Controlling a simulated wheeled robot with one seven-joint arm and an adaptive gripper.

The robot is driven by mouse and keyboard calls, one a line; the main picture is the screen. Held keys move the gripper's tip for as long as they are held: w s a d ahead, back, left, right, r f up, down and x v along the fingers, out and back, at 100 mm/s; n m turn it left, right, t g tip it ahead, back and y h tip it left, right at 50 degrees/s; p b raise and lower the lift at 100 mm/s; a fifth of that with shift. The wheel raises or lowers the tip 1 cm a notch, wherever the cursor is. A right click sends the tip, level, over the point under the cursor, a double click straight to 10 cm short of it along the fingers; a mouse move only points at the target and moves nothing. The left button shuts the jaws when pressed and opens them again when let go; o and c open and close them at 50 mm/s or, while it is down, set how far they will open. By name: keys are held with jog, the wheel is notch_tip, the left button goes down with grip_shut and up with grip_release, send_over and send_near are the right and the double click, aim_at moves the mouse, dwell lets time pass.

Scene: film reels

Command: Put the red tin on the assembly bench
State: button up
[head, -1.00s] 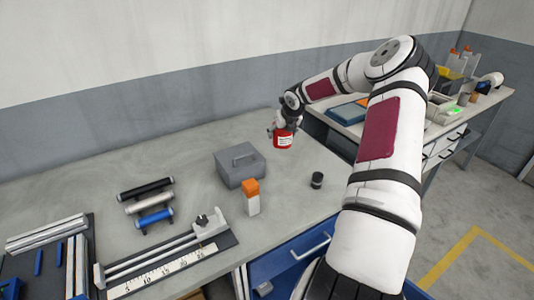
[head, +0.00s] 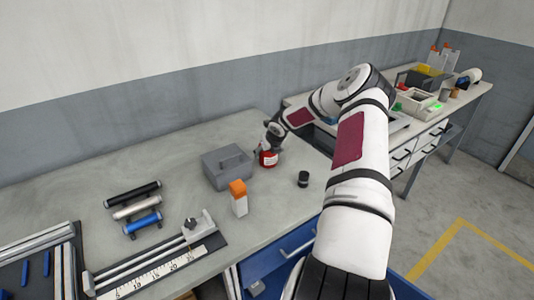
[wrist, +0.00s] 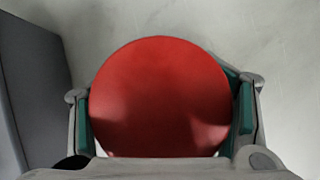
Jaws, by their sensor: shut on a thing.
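The red tin (head: 268,159) with a white label is at the far right part of the near bench (head: 130,171), upright, at or just above its surface; I cannot tell if it touches. In the wrist view the tin's round red top (wrist: 160,95) fills the middle. My gripper (head: 266,149) is shut on the tin, with a green-padded finger on each side of it in the wrist view.
A black small jar (head: 303,179) and an orange-capped white bottle (head: 238,198) stand nearer. Rollers (head: 136,208) and a ruled slide fixture (head: 165,262) lie left. Another bench (head: 440,118) with bins stands right.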

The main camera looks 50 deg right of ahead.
jog(key=shift+f, duration=0.1)
jog(key=o, duration=2)
